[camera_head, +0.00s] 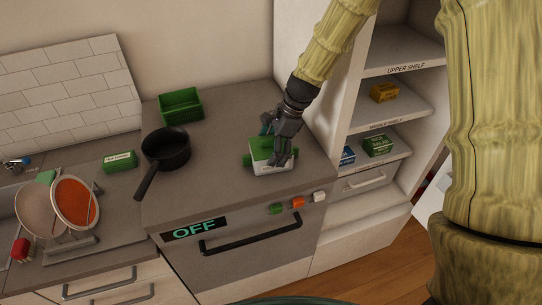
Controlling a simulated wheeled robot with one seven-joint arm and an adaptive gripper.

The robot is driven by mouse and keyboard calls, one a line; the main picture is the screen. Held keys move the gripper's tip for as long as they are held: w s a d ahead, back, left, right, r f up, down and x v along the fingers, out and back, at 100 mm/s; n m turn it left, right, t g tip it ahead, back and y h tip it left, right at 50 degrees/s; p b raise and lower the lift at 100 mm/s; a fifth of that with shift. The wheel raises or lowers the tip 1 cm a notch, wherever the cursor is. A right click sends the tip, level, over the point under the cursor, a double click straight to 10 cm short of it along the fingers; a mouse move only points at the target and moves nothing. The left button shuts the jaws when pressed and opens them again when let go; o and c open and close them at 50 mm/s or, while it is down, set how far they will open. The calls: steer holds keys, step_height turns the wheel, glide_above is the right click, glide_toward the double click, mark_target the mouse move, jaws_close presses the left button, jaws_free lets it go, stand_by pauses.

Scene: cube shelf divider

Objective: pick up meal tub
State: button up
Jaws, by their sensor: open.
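What looks like the meal tub (271,169) is a white tub with a green top, standing on the grey stove counter near its front right. A green piece also shows at its left side.
A black saucepan (167,147) and an open green box (181,105) stand left of the tub. A green pack (120,161) and a dish rack (70,249) with plates are further left. The shelf unit (398,108), holding small boxes, rises close on the right.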

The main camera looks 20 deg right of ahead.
stand_by(0.3)
steer(key=c, duration=0.8)
steer(key=shift+c, duration=0.9)
